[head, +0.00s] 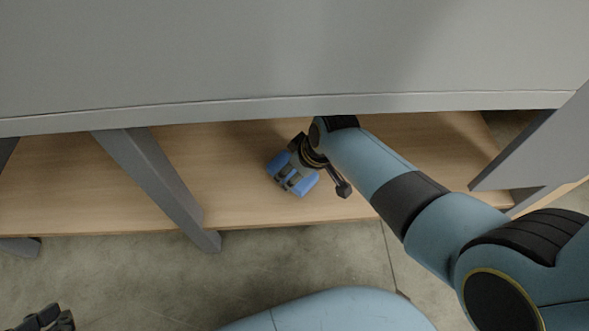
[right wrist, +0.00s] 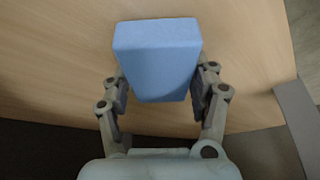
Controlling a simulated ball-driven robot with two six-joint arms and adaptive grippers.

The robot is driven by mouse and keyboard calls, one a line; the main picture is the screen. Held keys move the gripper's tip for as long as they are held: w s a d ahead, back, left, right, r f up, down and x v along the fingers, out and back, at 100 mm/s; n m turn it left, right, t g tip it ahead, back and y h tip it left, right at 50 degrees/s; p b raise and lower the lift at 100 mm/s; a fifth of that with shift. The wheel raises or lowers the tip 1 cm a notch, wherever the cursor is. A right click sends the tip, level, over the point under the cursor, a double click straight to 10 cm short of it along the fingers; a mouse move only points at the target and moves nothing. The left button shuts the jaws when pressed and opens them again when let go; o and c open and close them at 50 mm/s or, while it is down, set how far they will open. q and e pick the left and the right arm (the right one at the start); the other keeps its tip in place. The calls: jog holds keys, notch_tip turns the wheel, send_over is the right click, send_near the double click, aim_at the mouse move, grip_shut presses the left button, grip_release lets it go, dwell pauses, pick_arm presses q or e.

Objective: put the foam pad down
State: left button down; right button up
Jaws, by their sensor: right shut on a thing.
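The foam pad is a small blue block (head: 279,161) in the head view, at the middle of a wooden shelf board (head: 240,205). In the right wrist view the pad (right wrist: 157,55) fills the space between both fingers. My right gripper (head: 294,178) is shut on the pad, and its fingers show on both sides in the right wrist view (right wrist: 161,88). The pad is over the board; I cannot tell whether it touches it. My left gripper (head: 50,318) is at the bottom left corner of the head view, partly cut off, apart from the pad.
A large grey panel (head: 290,55) overhangs the board at the back. A slanted grey leg (head: 155,185) stands left of my right gripper, and another grey panel (head: 540,145) stands at the right. Bare board lies on both sides of the pad.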

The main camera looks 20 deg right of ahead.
jog(key=shift+f, duration=0.2)
jog(key=o, duration=1.2)
jog(key=shift+r, duration=0.1)
